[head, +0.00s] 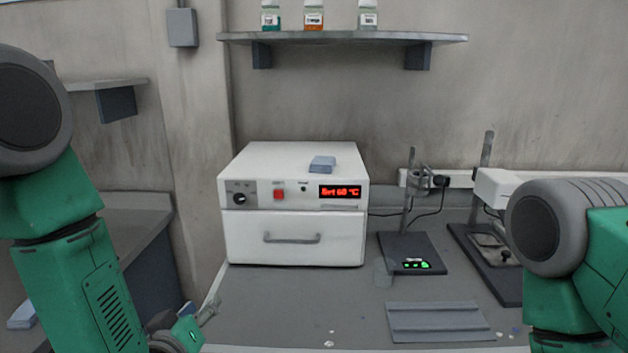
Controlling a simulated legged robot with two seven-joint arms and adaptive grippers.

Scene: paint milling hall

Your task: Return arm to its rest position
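My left arm (80,260) comes in at the left edge, green with a grey joint cover. My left gripper (205,318) shows at the bottom, left of the bench front edge. Its fingers are small and partly cut off, so I cannot tell whether it is open or shut. Nothing is clearly seen in it. My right arm (570,250) shows at the right edge. Its gripper is outside the picture.
A white oven (293,240) with a closed drawer door and red display stands on the grey bench (270,310). A stirrer plate (407,247), clear beaker (383,272), grey tray (437,322) and stand (490,262) are to its right. The bench's front left is clear.

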